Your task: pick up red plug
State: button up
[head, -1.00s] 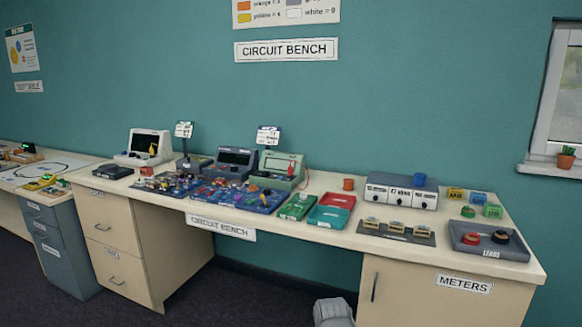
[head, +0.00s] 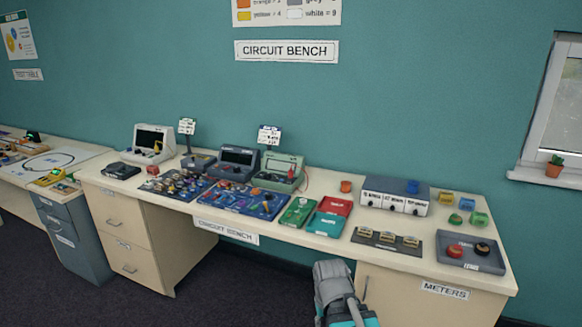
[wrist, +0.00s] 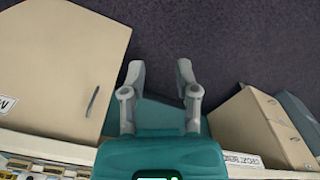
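A small red piece (head: 290,174), possibly the red plug, shows at the front of the green instrument (head: 279,171) on the circuit bench; it is too small to be sure. A thin reddish wire runs beside that instrument. My gripper is open and empty in the wrist view (wrist: 161,75), its two grey fingers spread over the dark floor. In the head view the grey and teal end of my arm (head: 338,290) shows at the bottom, in front of the bench and well apart from the red piece.
The bench front edge lies between my arm and the items. Blue boards (head: 243,199), a green tray (head: 299,212), a red tray (head: 336,206), a meter box (head: 394,195) and a grey leads tray (head: 471,265) crowd the top. Cabinets stand below; the floor between them is open.

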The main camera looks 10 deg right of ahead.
jog(key=shift+r+p, duration=1.2)
jog(key=shift+r, duration=0.65)
jog(key=shift+o, duration=1.2)
